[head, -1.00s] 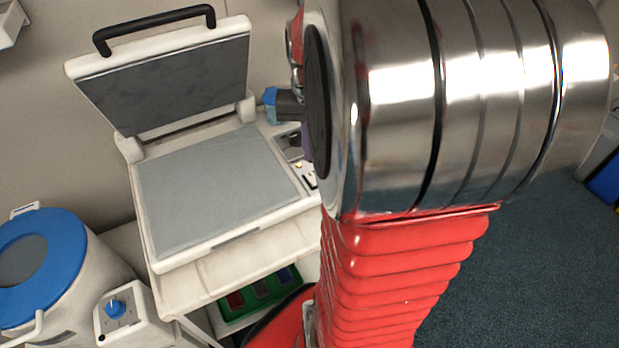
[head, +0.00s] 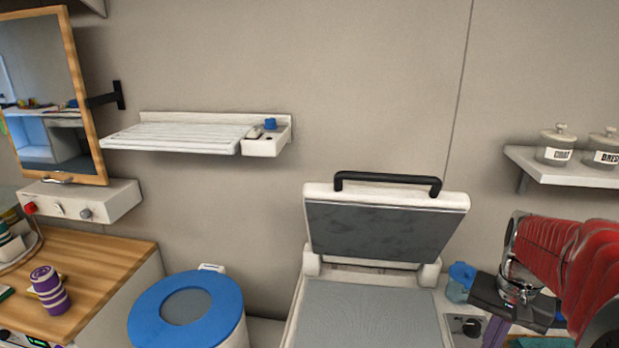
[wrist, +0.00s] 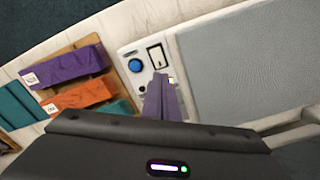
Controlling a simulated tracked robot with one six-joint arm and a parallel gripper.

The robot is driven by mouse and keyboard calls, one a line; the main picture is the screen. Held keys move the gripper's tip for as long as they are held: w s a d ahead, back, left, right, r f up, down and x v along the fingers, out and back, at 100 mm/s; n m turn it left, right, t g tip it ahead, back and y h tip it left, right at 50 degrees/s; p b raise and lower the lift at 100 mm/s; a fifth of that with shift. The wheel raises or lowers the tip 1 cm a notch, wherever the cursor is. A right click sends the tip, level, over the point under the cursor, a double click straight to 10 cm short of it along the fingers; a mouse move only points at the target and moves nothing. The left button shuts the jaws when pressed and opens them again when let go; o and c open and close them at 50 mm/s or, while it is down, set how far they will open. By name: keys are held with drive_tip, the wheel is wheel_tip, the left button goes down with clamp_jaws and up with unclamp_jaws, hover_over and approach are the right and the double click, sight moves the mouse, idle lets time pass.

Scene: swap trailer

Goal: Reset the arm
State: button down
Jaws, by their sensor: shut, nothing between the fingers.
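My red ribbed arm (head: 570,250) comes in from the right edge of the head view. My gripper (head: 496,334) hangs from its dark body at the lower right, beside the open press with grey plates. Its purple fingers are shut and empty. They also show in the wrist view (wrist: 161,98), together and pointing toward the press's control panel with a blue knob (wrist: 135,65) and a rocker switch (wrist: 157,56). I cannot tell the height of the fingertips above the panel.
The open press (head: 375,308) has its lid (head: 385,232) raised. A blue-lidded drum (head: 190,308) stands left of it. A wooden counter (head: 100,258) holds a striped cup (head: 49,290). Purple and orange blocks (wrist: 70,67) lie left of the panel. A jar shelf (head: 570,168) is above the arm.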

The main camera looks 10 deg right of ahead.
drive_tip(key=shift+s+a+f+n, duration=0.4)
drive_tip(key=shift+s+a+f, duration=0.15)
drive_tip(key=shift+a, duration=0.25)
drive_tip(key=s+a+r+n+t, duration=0.1)
drive_tip(key=a+r+n+t, duration=0.1)
drive_tip(key=a, duration=0.9)
drive_tip(key=s+a+r+n+t, duration=0.2)
drive_tip(key=a+r+n, duration=0.3)
drive_tip(key=a, duration=0.6)
drive_tip(key=shift+s+a+n+t, duration=0.15)
drive_tip(key=shift+a+n+t, duration=0.05)
drive_tip(key=shift+n+t, duration=0.45)
